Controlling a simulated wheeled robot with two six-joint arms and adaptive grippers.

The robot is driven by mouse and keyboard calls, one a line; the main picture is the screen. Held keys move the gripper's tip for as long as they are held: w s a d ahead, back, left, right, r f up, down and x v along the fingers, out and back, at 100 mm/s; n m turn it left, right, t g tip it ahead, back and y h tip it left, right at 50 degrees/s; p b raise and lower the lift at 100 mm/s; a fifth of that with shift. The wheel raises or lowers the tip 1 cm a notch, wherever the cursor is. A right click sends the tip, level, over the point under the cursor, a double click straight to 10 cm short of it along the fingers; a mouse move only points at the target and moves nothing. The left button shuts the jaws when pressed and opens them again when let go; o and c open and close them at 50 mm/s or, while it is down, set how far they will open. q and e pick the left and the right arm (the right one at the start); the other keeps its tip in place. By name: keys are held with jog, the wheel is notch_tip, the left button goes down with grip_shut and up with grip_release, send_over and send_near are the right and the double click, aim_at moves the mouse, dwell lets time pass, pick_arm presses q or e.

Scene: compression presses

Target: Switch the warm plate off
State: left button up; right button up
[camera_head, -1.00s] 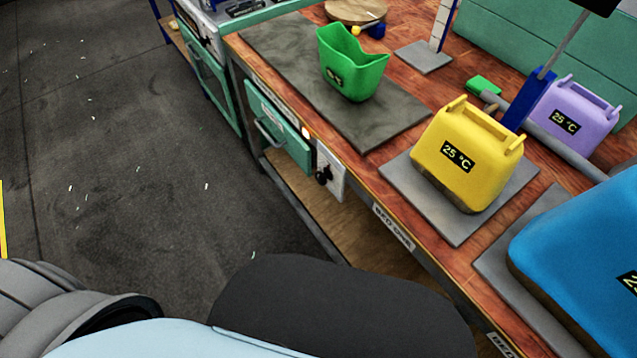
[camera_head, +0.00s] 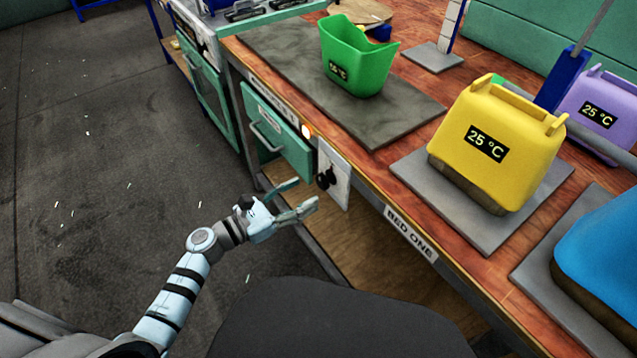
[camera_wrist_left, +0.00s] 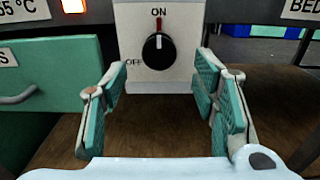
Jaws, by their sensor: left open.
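A black knob (camera_wrist_left: 158,47) sits on a white panel (camera_wrist_left: 185,75) marked ON at the top and OFF at the left. Its red pointer line is up at ON. In the head view the knob (camera_head: 326,178) is on the front of the bench, below the dark grey plate (camera_head: 395,110). An orange lamp (camera_head: 307,131) beside the panel is lit; it also shows in the left wrist view (camera_wrist_left: 74,5). My left gripper (camera_head: 304,193) is open and empty, just in front of the knob, its fingers either side of it but apart from it. My right gripper is out of view.
A green drawer (camera_head: 278,135) is left of the panel. A green open container (camera_head: 355,60) stands on the dark plate. A yellow canister (camera_head: 500,145) reading 25 °C stands on a grey plate to the right.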

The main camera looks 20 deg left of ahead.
aim_at(320, 184)
pick_arm(q)
jog(key=x, duration=0.5)
jog(key=shift+w+d, duration=0.15)
jog(key=shift+w, duration=0.1)
jog(key=shift+c, duration=0.3)
jog(key=c, duration=1.1)
